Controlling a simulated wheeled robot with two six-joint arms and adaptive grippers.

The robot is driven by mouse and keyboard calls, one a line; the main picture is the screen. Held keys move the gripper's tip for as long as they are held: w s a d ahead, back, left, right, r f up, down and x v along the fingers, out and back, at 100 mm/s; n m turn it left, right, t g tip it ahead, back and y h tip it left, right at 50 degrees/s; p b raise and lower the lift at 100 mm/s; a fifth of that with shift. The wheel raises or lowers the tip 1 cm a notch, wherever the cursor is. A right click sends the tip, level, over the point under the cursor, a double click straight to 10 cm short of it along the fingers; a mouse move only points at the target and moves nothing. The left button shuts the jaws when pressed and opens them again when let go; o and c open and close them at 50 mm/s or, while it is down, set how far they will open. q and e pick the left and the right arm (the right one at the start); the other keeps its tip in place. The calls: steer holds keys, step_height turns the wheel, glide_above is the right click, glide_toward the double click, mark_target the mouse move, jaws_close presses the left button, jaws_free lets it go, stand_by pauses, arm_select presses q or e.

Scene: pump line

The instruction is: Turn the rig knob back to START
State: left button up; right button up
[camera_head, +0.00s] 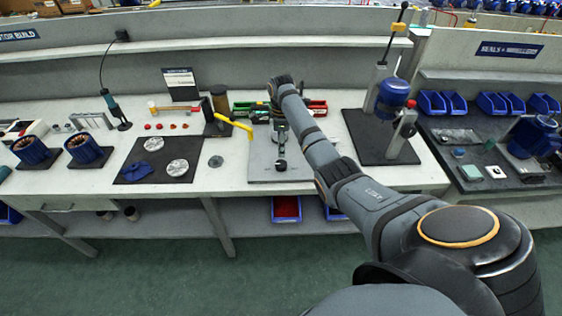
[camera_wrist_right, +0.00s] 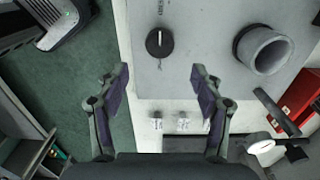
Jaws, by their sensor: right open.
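The rig knob (camera_wrist_right: 159,43) is round and black with a white pointer line that runs upright in the right wrist view. It sits on the light grey rig plate (camera_wrist_right: 196,63), with small lettering beyond it that I cannot read. In the head view the knob (camera_head: 281,165) is a small dark disc near the front of the plate (camera_head: 262,165). My right gripper (camera_wrist_right: 160,84) is open and empty; its fingertips are apart and lie below the knob in the wrist view, not around it. In the head view my arm hides most of this gripper. My left gripper is not in view.
A grey pipe stub (camera_wrist_right: 264,50) stands on the plate beside the knob. A red bin (camera_wrist_right: 300,95) lies off the plate. A yellow lever (camera_head: 234,124) is left of the rig, and a press with a blue motor (camera_head: 393,93) stands right of it.

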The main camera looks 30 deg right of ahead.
mark_target(281, 164)
step_height(281, 164, down, 9)
steer(key=shift+f, duration=0.15)
steer(key=shift+c, duration=0.3)
steer(key=c, duration=1.1)
